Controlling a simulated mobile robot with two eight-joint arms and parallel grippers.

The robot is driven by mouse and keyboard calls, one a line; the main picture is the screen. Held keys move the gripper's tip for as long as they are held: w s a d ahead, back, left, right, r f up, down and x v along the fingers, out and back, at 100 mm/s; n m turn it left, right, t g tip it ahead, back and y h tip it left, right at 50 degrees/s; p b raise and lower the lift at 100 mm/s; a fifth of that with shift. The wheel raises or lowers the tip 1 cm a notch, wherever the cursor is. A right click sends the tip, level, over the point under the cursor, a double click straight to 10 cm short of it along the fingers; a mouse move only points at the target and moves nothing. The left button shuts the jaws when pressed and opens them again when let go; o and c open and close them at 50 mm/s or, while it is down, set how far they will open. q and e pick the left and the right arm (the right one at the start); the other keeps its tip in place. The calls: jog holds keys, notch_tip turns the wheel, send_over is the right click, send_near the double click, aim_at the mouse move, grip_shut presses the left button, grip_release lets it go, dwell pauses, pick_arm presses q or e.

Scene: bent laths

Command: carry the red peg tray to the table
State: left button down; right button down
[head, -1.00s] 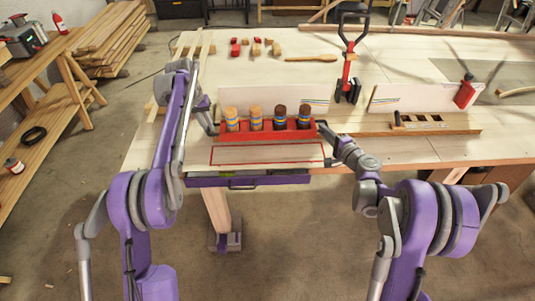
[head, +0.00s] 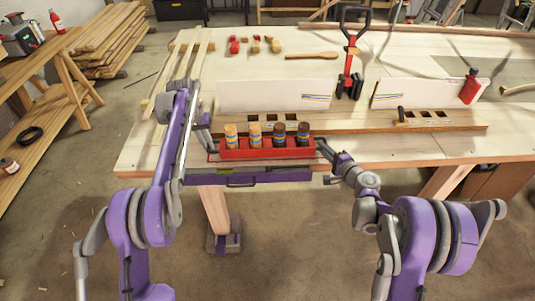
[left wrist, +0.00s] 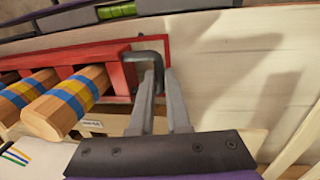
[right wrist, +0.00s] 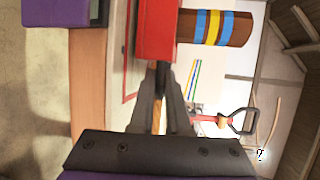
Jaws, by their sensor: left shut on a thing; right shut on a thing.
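The red peg tray (head: 267,153) is at the table's near edge in the head view, over the red outline (head: 211,157) drawn there. It holds two light and two dark banded pegs, all upright. My left gripper (head: 208,143) is shut on the grey handle (left wrist: 148,57) at the tray's left end. My right gripper (head: 326,150) is at the right end, shut on that end's handle, mostly hidden by the fingers in the right wrist view. The tray looks level. I cannot tell whether its underside touches the table (head: 400,146).
A wooden rack with square holes (head: 440,118) lies behind the tray. Small blocks (head: 254,44) and a wooden mallet-like tool (head: 312,55) lie further back.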

pick_arm(q)
jog(key=shift+s+f, duration=0.2)
jog(key=shift+f, duration=0.5)
pick_arm(e)
jog(key=shift+s+f, duration=0.2)
jog(key=shift+f, duration=0.5)
pick_arm(q)
jog(key=c, duration=0.9)
grip_release()
jog(key=shift+r, duration=0.3)
pick_arm(e)
jog(key=c, duration=0.9)
grip_release()
jog(key=shift+r, duration=0.3)
pick_arm(q)
jog(key=o, duration=0.8)
jog(key=r, duration=0.2)
jog(key=a+r, duration=0.1)
jog(key=r, duration=0.4)
jog(key=shift+s+a+r, duration=0.1)
jog(key=shift+a+r, duration=0.05)
jog(key=shift+r, duration=0.1)
pick_arm(e)
jog(key=v, duration=1.2)
